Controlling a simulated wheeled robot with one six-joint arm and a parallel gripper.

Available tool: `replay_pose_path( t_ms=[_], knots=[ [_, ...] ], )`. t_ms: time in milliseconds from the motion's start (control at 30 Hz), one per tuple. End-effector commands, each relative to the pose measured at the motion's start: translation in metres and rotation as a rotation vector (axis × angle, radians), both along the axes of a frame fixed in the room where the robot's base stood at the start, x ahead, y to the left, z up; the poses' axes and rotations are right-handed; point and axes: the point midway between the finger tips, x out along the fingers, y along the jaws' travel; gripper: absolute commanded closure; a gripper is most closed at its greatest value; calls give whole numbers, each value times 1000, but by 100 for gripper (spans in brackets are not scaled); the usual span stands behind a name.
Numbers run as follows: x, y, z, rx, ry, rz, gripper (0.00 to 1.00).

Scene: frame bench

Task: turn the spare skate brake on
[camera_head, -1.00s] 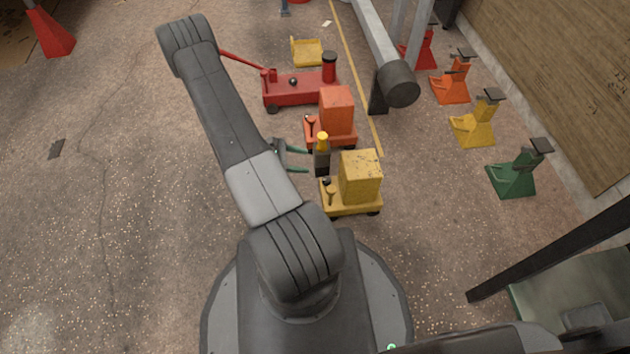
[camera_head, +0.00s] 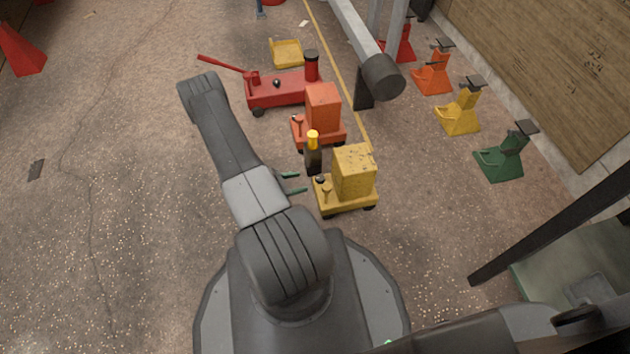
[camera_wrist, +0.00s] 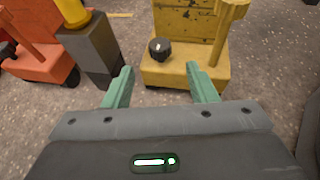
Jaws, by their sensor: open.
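A yellow skate (camera_head: 352,175) with a boxy yellow block stands on the floor just right of my gripper. A black knob (camera_wrist: 159,48) sits on its deck, beside a yellow post (camera_wrist: 228,20); the knob also shows in the head view (camera_head: 320,179). An orange skate (camera_head: 320,112) of similar shape stands behind it. I cannot tell from markings which one is the spare. My gripper (camera_head: 298,183) is open and empty, its green fingers pointing at the yellow skate. In the wrist view the gripper (camera_wrist: 160,78) has the knob beyond and between its fingertips, apart from them.
A dark post with a yellow cap (camera_head: 313,150) stands close to the fingers, between the skates. A red jack (camera_head: 280,90) and yellow tray (camera_head: 286,53) are farther back. Coloured stands, including a green one (camera_head: 505,155), line the right.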

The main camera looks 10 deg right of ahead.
Motion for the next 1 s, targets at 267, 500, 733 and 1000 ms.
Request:
replay_pose_path(
  t_ms=[267, 500, 733, 1000],
  knots=[
    [10, -41, -19, 0, 0, -5, 48],
    [17, -64, -28, 0, -1, -3, 48],
    [19, -71, -30, 0, -1, 0, 48],
    [19, -71, -30, 0, -1, 0, 58]
  ],
)
